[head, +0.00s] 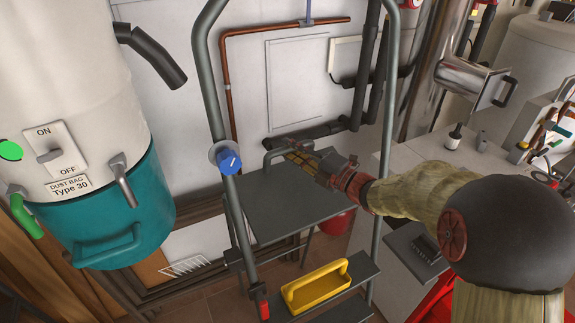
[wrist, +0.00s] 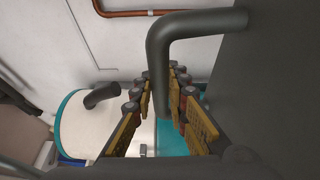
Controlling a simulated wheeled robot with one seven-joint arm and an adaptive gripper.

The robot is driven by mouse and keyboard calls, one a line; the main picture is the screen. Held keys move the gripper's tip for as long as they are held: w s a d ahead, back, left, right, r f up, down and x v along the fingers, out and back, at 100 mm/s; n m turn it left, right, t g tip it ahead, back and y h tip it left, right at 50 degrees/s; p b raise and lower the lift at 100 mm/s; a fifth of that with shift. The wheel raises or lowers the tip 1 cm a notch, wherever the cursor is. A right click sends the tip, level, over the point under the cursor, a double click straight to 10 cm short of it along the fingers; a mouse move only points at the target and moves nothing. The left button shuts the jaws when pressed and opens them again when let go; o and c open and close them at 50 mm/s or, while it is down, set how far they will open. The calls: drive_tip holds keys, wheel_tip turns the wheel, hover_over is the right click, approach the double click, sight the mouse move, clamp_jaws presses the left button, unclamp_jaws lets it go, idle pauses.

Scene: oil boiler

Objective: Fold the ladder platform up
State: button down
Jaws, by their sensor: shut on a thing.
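The ladder platform (head: 300,203) is a flat dark grey plate between the two grey side rails of the ladder (head: 217,115). It looks roughly level in the head view. A bent grey tube handle (head: 275,146) rises at its back edge. In the wrist view the handle (wrist: 163,62) runs down between my fingers, and the platform (wrist: 268,95) stands as a dark surface on the right. My gripper (head: 296,157) is at the back edge of the platform, shut on the handle; it also shows in the wrist view (wrist: 168,103). The fingertips partly hide the handle.
A yellow tray (head: 317,287) sits on a lower step. A blue knob (head: 229,162) is on the left rail. A white and teal vessel (head: 105,215) stands close on the left. Copper and black pipes line the wall behind. A grey cabinet (head: 455,167) is at the right.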

drive_tip(key=s+d+r+t+y+b, duration=0.1)
drive_tip(key=s+d+r+b, duration=0.2)
drive_tip(key=s+r, duration=0.4)
drive_tip(key=shift+s+d+r+n+b, duration=0.25)
drive_tip(key=shift+s+d+n+b, duration=0.15)
drive_tip(key=shift+s+b, duration=0.6)
drive_tip(key=shift+s, duration=0.15)
drive_tip(key=c, duration=1.7)
unclamp_jaws()
drive_tip(key=v, duration=1.2)
drive_tip(key=shift+d+f, duration=0.1)
